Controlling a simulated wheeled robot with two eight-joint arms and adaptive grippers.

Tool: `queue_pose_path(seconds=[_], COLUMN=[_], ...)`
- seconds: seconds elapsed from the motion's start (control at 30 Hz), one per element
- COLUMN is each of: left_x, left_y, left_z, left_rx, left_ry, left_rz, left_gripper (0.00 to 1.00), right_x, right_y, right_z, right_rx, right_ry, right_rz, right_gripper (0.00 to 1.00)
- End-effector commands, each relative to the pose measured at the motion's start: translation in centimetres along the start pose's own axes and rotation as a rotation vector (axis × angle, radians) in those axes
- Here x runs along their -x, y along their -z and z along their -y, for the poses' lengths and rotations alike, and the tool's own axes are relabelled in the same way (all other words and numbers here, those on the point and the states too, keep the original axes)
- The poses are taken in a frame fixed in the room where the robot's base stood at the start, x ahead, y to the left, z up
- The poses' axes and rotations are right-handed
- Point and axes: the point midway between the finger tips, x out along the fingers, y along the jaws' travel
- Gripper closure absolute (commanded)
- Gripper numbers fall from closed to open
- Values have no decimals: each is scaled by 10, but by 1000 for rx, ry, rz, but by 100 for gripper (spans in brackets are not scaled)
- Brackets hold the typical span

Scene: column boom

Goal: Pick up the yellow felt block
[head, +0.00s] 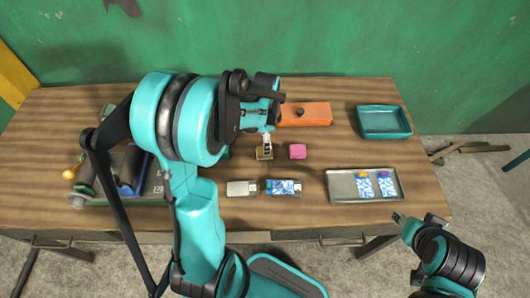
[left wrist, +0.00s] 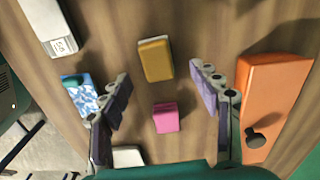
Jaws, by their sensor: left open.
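The yellow felt block (left wrist: 155,60) lies on the wooden table, in the upper middle of the left wrist view. In the head view only part of the yellow block (head: 260,155) shows beneath my left gripper (head: 267,138). In the wrist view my left gripper (left wrist: 160,82) is open, its two fingers wide apart. The yellow block appears between the finger lines, toward the tips, and neither finger touches it. My right gripper (head: 398,217) is off the table's front right; its jaws are too small to read.
A pink block (left wrist: 166,118) lies close to the yellow block. An orange box (head: 305,114) with a black knob is behind. A blue patterned box (head: 284,187) and a pale box (head: 241,188) lie in front. A metal tray (head: 340,186) and teal bin (head: 384,121) are right.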

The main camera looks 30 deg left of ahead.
Motion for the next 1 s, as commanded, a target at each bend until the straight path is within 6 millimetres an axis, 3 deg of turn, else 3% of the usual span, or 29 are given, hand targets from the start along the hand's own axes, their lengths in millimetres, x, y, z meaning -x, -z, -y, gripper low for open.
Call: queue_pose_path(seconds=[0.33, 0.6, 0.67, 0.8, 0.83, 1.0], left_x=[-47, -52, -51, -51, -51, -51], left_y=[-2, -2, -2, -2, -2, -2], left_z=[-4, -4, -4, -4, -4, -4], left_rx=[1, 1, 1, 2, 2, 2], left_ry=[1, 1, 1, 1, 1, 1], left_rz=[0, 0, 0, 0, 0, 0], left_gripper=[37, 37, 50, 87, 92, 92], right_x=[-18, -18, -18, -18, -18, -18], right_y=[-13, -13, -13, -13, -13, -13], right_z=[0, 0, 0, 0, 0, 0], right_rx=[0, 0, 0, 0, 0, 0], right_ry=[0, 0, 0, 0, 0, 0], right_rz=[0, 0, 0, 0, 0, 0], right_gripper=[60, 60, 60, 60, 60, 60])
